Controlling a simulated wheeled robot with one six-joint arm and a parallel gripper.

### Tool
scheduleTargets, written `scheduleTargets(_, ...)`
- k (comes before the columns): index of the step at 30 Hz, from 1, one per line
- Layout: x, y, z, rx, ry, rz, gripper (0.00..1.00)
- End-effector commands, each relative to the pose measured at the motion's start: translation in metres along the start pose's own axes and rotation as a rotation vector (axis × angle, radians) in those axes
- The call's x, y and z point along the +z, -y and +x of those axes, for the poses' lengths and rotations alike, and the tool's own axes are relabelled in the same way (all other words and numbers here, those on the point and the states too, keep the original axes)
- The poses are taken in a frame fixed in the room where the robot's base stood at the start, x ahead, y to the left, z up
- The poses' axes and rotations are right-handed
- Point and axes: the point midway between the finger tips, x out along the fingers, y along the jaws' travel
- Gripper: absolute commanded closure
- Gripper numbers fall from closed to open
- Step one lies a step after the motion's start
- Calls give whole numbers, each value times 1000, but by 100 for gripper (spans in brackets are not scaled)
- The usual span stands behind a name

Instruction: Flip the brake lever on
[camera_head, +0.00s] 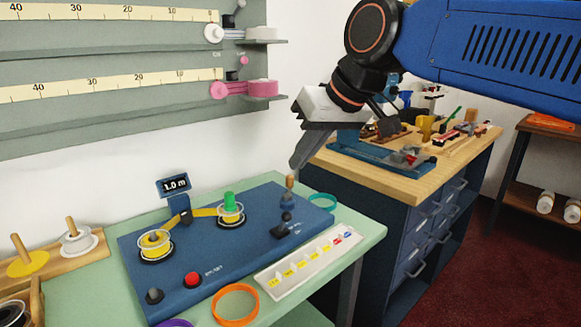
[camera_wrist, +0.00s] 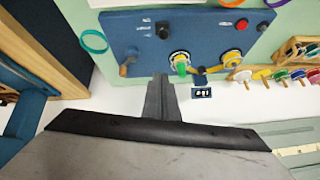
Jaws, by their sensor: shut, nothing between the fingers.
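A small black lever (camera_head: 282,229) with a round tip stands on the right part of the blue panel (camera_head: 225,268), beside small white lettering too small to read surely. It also shows in the wrist view (camera_wrist: 163,30); which way it is tilted is hard to tell. A second, wood-tipped handle (camera_head: 289,186) stands at the panel's back right, and it shows in the wrist view (camera_wrist: 127,64). My gripper (camera_head: 295,165) is shut and empty, just above this handle in the head view. In the wrist view its fingertips (camera_wrist: 162,79) appear right of the handle, apart from the black lever.
The panel carries a yellow spool (camera_head: 154,243), a green-topped spool (camera_head: 230,208), a 1.0 m display (camera_head: 173,184) and a red button (camera_head: 193,280). A white sample tray (camera_head: 307,262) lies along its right front. A wooden workbench (camera_head: 450,155) stands behind right.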

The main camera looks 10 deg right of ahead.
Motion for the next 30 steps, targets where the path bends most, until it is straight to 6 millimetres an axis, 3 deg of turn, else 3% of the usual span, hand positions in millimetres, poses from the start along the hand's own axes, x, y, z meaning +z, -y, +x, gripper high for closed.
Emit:
scheduleTargets(3, 3, -1, -18, 1, -3, 1, 100)
scheduleTargets(9, 7, -1, -31, 0, 0, 0, 100)
scheduleTargets(23, 12, -6, -30, 8, 3, 7, 100)
scheduleTargets(26, 31, -21, -23, 36, 12, 32, 100)
scheduleTargets(30, 82, -58, -2, 105, 36, 97, 100)
